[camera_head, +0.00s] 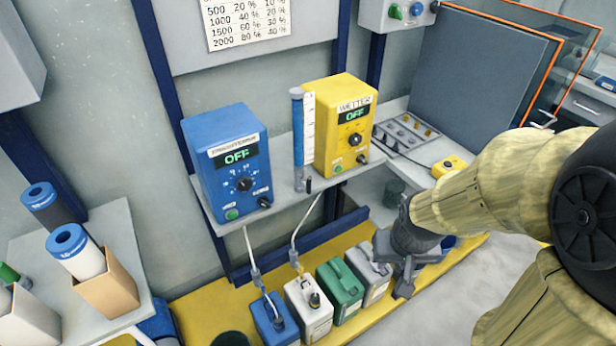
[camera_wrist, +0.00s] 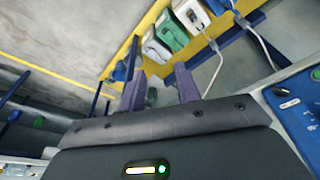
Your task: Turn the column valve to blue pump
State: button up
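The blue pump (camera_head: 226,165) stands on the left of the grey shelf, its display reading OFF. The yellow pump (camera_head: 346,125), labelled WETTER, stands to the right, also OFF. Between them rises a slim blue column (camera_head: 298,140) with a white scale. A small dark knob (camera_head: 308,184) sits near its foot; I cannot tell which way it points. My gripper (camera_head: 404,280) hangs low at the right, in front of the canisters and well away from the column. In the wrist view its two fingers (camera_wrist: 160,90) are apart with nothing held between them. The blue pump's corner (camera_wrist: 302,115) shows there at right.
Blue (camera_head: 275,320), white (camera_head: 308,308), green (camera_head: 340,290) and grey (camera_head: 369,272) canisters stand on the yellow platform below the shelf. Pale tubes (camera_head: 250,245) run down to the blue and white ones. A side table (camera_head: 125,235) with bottles stands left. The air before the pumps is clear.

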aim_at(310, 181)
jog(key=w+f+n+t+y+b, duration=0.25)
jog(key=w+f+n+t, duration=0.4)
jog(key=w, duration=0.55)
jog(key=w+a+r+n+t+y, duration=0.2)
jog(key=a+y, duration=0.3)
jog(key=y, duration=0.5)
jog(key=shift+a+r+n+t, duration=0.25)
jog(key=shift+r+n+t, duration=0.35)
jog(key=shift+t, duration=0.25)
jog(key=x, duration=1.7)
jog(key=shift+a, duration=0.25)
